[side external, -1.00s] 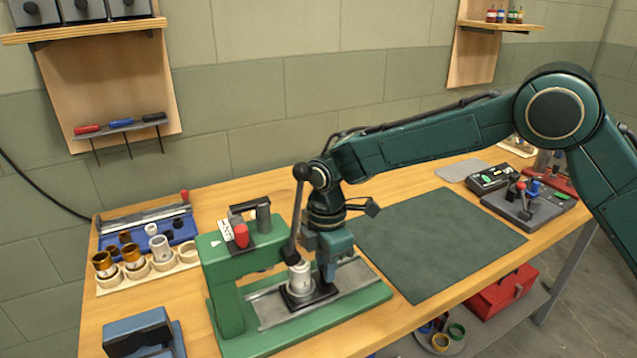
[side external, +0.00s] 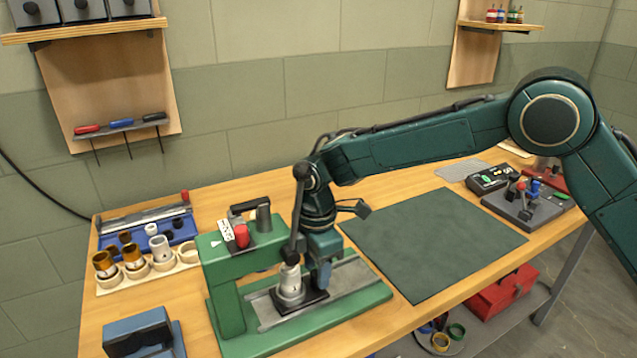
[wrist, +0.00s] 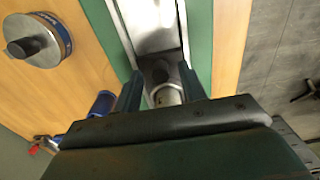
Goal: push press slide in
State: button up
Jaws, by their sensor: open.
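The green press (side external: 222,290) stands at the front of the bench, with a red knob (side external: 241,236) and a dark handle on top. A silver rail (side external: 350,282) runs out of it to the right. On the rail sits a black slide plate (side external: 313,299) carrying an upright silver cylinder (side external: 290,282). My gripper (side external: 320,277) is low over the rail, just right of the cylinder; whether it touches is unclear. In the wrist view my gripper (wrist: 160,88) has its fingers apart, with the cylinder (wrist: 168,97) partly hidden behind them.
A pale rack (side external: 150,278) with several bushings and a blue tray (side external: 120,245) lie left of the press. A blue-grey block (side external: 138,332) stands at front left. The dark mat (side external: 435,245) to the right is clear. A control box (side external: 492,178) stands beyond it.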

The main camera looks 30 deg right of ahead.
notch_tip(320, 180, up, 14)
jog(key=shift+f, duration=0.25)
dwell(0.4)
jog(key=w+d+f+y, duration=0.1)
jog(key=d+f, duration=0.1)
jog(key=f, duration=0.1)
jog(key=w+d+f+n+y, duration=0.1)
jog(key=d+f+y, duration=0.1)
jog(key=d+f, duration=0.1)
jog(key=w+d+f+y, duration=0.1)
jog(key=d+f+y, duration=0.1)
jog(key=f, duration=0.3)
jog(key=shift+w+d+f+n+g, duration=0.15)
jog(key=shift+d+n+g, duration=0.2)
jog(key=shift+d, duration=0.2)
jog(key=d+y, duration=0.1)
jog(key=s+d+f+y, duration=0.1)
jog(key=y, duration=0.1)
jog(key=shift+s+d, duration=0.2)
jog(key=shift+d, duration=0.05)
jog(key=d+r+y, duration=0.1)
jog(key=y, duration=0.1)
jog(key=s+d+r+m+y, duration=0.1)
jog(key=s+d+r+y, duration=0.1)
jog(key=y, duration=0.1)
jog(key=shift+d+m+y, duration=0.25)
jog(key=shift+m+y, duration=0.05)
jog(key=shift+m, duration=0.05)
